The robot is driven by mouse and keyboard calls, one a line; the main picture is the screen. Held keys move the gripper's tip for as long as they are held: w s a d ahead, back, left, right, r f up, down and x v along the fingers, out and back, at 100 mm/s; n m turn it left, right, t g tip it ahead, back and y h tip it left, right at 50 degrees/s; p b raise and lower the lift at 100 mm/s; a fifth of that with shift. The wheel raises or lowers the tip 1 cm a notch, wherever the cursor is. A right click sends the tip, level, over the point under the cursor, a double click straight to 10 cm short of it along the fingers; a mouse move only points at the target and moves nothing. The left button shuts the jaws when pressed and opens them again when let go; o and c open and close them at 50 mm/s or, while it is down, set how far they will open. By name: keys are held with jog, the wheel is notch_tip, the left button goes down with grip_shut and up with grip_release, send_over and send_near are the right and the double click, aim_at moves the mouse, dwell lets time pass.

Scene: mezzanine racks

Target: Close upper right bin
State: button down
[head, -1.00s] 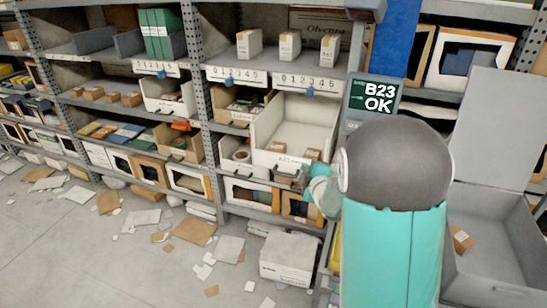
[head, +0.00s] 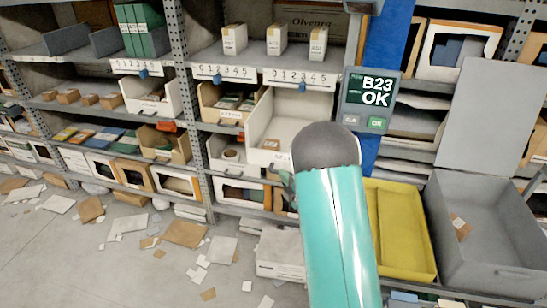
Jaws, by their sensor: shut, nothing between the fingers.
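The upper right bin (head: 258,125) is a white open-topped bin on the middle shelf, below the right-hand number strip. It sticks out past the shelf edge, with a small brown box (head: 270,145) inside. My teal arm crosses in front of its right side and hides part of its front. My gripper (head: 287,186) shows only as a small dark and teal piece at the bin's lower front, left of my arm. Its fingertips are hidden, and I cannot tell whether it touches the bin.
A screen (head: 371,92) reading "B23 OK" stands right of the bin. A yellow tray (head: 400,232) and a grey lidded container (head: 487,265) lie right of my arm. A smaller bin (head: 226,104) is at the left. Cardboard scraps litter the floor.

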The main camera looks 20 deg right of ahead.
send_near(270, 151)
jog(key=w+a, duration=0.3)
jog(key=shift+w+d+f, duration=0.15)
jog(key=shift+w+d, duration=0.5)
jog(key=shift+w, duration=0.3)
jog(key=shift+w+d, duration=0.15)
jog(key=shift+w, duration=0.25)
jog(key=shift+w+d, duration=0.1)
jog(key=shift+d, duration=0.05)
